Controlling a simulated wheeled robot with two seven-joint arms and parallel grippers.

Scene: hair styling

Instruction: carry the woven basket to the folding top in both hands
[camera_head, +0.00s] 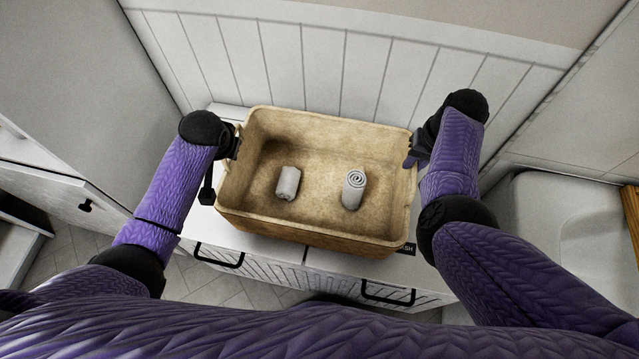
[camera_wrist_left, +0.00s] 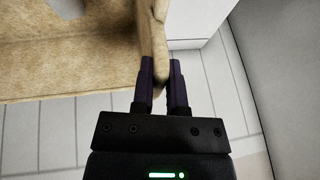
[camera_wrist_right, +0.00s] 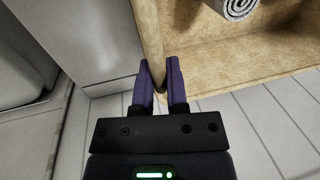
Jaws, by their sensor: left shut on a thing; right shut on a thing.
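The woven basket (camera_head: 310,238) is a tan rectangular tub held between my two arms over a white cabinet. Two grey rolled towels lie inside it, one at left (camera_head: 288,183) and one at right (camera_head: 354,189). My left gripper (camera_head: 236,143) is shut on the basket's left end wall; its fingers (camera_wrist_left: 161,82) pinch the rim in the left wrist view. My right gripper (camera_head: 413,150) is shut on the right end wall, and its fingers (camera_wrist_right: 160,82) pinch the rim in the right wrist view. I cannot tell whether the basket's underside touches the cabinet.
The white cabinet (camera_head: 218,240) with black handles stands below the basket, against a white panelled wall (camera_head: 300,65). A white basin or tub (camera_head: 560,215) is at right, with a wooden item (camera_head: 632,215) at its edge. A grey panel rises at left.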

